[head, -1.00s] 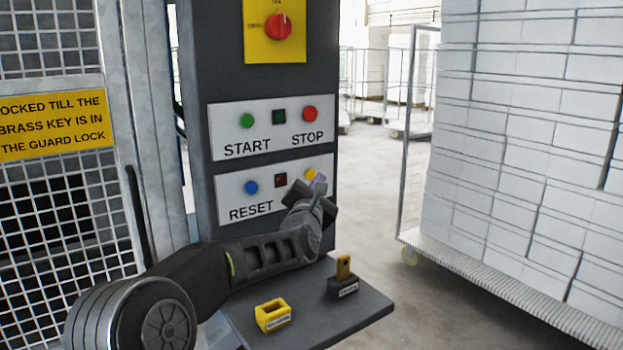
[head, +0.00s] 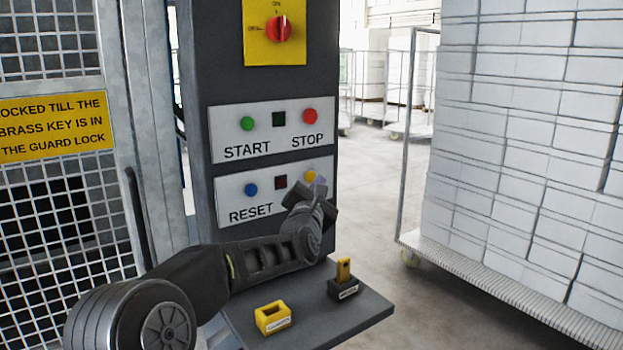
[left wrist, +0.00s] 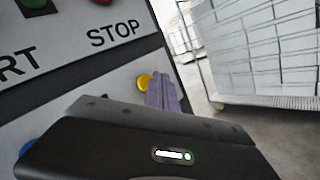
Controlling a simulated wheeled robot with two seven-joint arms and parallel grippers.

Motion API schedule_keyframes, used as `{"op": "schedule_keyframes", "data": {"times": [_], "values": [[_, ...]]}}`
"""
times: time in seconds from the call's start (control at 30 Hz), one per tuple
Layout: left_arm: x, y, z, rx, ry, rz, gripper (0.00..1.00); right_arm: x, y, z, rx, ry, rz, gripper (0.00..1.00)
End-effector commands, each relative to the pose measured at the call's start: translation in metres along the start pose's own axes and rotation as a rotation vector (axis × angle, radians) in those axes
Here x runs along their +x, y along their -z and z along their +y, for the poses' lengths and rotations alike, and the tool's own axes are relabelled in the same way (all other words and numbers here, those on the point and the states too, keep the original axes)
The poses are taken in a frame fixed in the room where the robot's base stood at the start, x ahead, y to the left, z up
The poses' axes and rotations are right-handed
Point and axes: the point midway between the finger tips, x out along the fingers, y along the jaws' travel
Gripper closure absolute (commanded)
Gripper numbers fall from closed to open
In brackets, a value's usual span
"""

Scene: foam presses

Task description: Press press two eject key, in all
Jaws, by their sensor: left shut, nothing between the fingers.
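The lower white key plate (head: 235,195) on the dark press column carries a blue key (head: 251,189) marked RESET, a dark red lamp (head: 280,182) and a yellow key (head: 310,176) at its right. Any label under the yellow key is hidden by my left gripper (head: 319,183). The gripper is shut and empty, its purple-grey fingertips just beside the yellow key. In the left wrist view the fingertips (left wrist: 164,92) appear right of the yellow key (left wrist: 144,81), which stays partly visible. I cannot tell whether they touch it. My right gripper is out of view.
Above are a START key (head: 247,123), a STOP key (head: 310,116) and a red rotary switch (head: 279,28). Below, a shelf (head: 345,318) holds a yellow holder (head: 272,317) and a dark holder with a brass-coloured key (head: 343,270). A mesh guard stands left, a loaded cart right.

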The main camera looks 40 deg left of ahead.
Motion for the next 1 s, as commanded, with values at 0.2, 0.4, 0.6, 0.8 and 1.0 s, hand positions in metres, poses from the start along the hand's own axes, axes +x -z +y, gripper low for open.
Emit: {"op": "schedule_keyframes", "data": {"times": [0.2,0.4,0.6,0.8,1.0], "values": [[0.0000,0.0000,0.0000,0.000,0.000,0.000,1.00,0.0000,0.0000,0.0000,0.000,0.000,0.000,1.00],[0.0000,0.0001,0.0000,0.000,0.000,0.000,1.00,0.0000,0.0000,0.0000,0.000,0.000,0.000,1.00],[0.0000,0.0000,0.0000,0.000,0.000,0.000,1.00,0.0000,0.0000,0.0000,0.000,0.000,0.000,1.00],[0.0000,0.0001,0.0000,0.000,0.000,0.000,1.00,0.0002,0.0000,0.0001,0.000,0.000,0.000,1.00],[0.0018,0.0027,0.0006,0.000,-0.001,-0.001,1.00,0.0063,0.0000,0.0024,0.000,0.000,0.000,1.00]]}}
